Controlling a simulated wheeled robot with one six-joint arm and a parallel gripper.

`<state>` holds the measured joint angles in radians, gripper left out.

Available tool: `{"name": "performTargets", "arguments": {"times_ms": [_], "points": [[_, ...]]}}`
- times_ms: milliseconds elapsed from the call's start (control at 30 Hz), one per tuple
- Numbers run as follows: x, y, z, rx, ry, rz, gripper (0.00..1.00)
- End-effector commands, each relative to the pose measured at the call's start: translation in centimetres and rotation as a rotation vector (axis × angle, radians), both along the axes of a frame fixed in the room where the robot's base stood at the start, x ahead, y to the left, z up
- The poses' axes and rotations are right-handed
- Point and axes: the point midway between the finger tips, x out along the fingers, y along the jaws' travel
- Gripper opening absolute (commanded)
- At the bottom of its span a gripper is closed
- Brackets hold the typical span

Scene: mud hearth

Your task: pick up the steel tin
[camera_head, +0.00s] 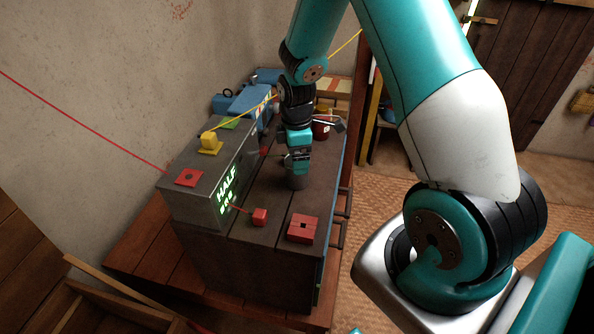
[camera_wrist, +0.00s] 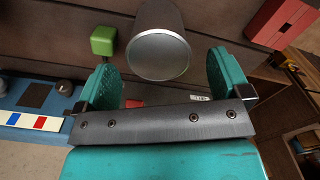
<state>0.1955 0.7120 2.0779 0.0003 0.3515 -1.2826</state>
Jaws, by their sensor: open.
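The steel tin (camera_wrist: 158,52) is a plain grey cylinder with a paler round end, near the top middle in the wrist view. In the head view, the tin (camera_head: 297,182) stands on the dark bench top, partly covered by my gripper (camera_head: 298,160) just above it. In the wrist view, my gripper (camera_wrist: 160,72) is open, with one teal finger on each side of the tin's near end. Gaps show between the fingers and the tin. I cannot tell how far down the fingers reach.
A grey box (camera_head: 195,196) with a lit "HALF" display stands left of the tin. A red cube (camera_head: 260,217) and a red block with a slot (camera_head: 301,229) lie nearer. A dark red vessel (camera_head: 322,130) stands behind. A green block (camera_wrist: 103,40) is left of the tin.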

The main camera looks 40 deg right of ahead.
Motion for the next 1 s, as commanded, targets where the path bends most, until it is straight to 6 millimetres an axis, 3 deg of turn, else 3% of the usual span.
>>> {"name": "performTargets", "arguments": {"times_ms": [400,700,933,1000], "points": [[0.1,0.0,-4.7,0.001,0.003,0.000,0.95],[0.2,-0.1,-5.2,0.000,0.000,0.000,0.95],[0.2,-0.1,-5.2,0.000,0.000,0.000,0.42],[0.2,-0.1,-5.2,0.000,0.000,0.000,0.41]]}}
